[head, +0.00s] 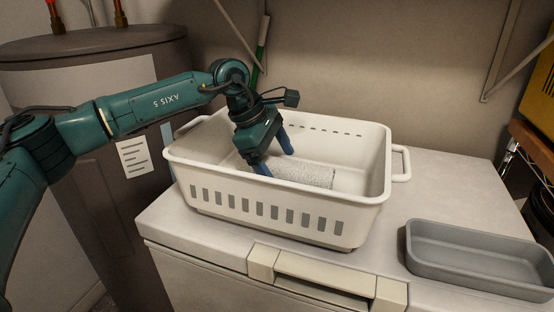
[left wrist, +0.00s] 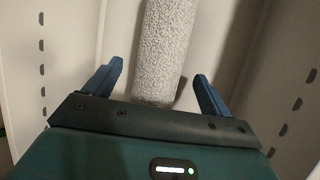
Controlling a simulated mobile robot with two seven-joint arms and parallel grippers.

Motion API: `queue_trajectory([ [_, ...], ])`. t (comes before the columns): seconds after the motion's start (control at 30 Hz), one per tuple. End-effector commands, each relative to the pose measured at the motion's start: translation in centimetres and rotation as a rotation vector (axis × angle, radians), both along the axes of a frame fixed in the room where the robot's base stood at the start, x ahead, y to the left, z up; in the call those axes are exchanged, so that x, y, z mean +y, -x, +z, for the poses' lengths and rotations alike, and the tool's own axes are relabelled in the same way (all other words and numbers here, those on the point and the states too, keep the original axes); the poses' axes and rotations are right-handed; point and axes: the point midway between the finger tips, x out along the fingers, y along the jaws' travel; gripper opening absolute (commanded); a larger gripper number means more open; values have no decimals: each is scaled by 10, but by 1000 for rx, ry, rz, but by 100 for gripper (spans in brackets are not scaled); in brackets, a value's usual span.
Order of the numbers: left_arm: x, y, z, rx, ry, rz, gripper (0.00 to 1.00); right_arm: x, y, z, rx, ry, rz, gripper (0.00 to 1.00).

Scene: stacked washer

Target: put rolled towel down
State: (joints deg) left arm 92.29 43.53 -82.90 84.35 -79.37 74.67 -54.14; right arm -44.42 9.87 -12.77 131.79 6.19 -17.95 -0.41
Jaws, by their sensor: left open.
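The rolled towel (head: 303,174) is light grey and textured. It lies on its side inside the white laundry basket (head: 270,208), along the basket's floor. My left gripper (head: 276,157) reaches down into the basket at the towel's left end. Its blue fingers are open. In the left wrist view the towel (left wrist: 163,50) runs away from the gripper (left wrist: 158,85), with its near end between the spread fingers and a gap on either side. My right gripper is in neither view.
The basket stands on a white machine top (head: 430,195). A grey tray (head: 478,258) sits to its right. A large grey cylindrical tank (head: 90,130) stands at the left. Shelf brackets (head: 510,50) are on the wall behind.

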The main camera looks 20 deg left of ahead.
Motion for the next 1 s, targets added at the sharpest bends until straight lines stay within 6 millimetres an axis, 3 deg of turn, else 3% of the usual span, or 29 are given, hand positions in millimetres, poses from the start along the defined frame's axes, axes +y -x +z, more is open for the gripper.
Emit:
queue_trajectory([
  [0.23,0,0,15,-1,-1,0,83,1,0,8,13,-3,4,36],
  [0.3,4,1,22,-2,2,2,83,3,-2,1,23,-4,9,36],
  [0.6,30,15,83,-3,1,1,83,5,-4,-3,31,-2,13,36],
  [0.8,42,21,111,-2,2,2,83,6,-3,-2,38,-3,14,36],
  [1.0,47,24,120,0,1,0,83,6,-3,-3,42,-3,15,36],
])
